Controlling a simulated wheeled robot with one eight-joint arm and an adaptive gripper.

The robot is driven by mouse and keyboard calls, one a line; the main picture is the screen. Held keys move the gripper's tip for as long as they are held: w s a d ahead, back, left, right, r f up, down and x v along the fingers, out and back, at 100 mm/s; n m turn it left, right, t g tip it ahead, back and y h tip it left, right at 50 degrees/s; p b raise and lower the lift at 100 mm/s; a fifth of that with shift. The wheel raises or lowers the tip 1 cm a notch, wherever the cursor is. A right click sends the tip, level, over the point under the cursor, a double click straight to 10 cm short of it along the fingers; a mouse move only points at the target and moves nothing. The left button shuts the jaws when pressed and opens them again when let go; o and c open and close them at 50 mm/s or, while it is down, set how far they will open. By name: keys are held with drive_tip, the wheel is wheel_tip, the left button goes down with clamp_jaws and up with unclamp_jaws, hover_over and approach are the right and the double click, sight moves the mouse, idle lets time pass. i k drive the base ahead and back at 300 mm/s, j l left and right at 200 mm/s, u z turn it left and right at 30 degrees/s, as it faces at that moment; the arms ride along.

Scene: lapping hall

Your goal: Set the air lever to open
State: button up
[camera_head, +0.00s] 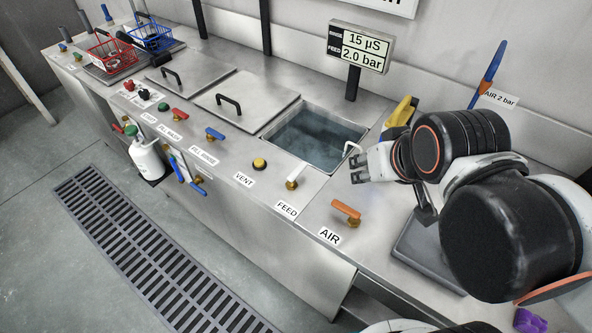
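The air lever (346,209) is an orange handle on a brass valve on the counter front, at the middle right of the head view. Its label (329,236) reads AIR. The handle slants from the valve up and to the left. My gripper (355,171) is above the counter, behind the lever in the picture and apart from it, pointing left. Its dark fingers look spread, with nothing seen between them. My arm comes in from the right and hides part of the counter there.
An open water tank (357,133) lies behind. A display (359,47) reads 15 µS and 2.0 bar. A yellow object (402,112) stands near my arm.

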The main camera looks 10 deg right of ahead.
sight(354, 216)
drive_tip(key=j+z, duration=0.3)
drive_tip(key=k+j+z, duration=0.15)
drive_tip(key=j+z, duration=0.15)
drive_tip(key=j, duration=0.15)
drive_tip(key=k+j+z, duration=0.15)
drive_tip(key=j+z, duration=0.15)
drive_tip(key=j, duration=0.1)
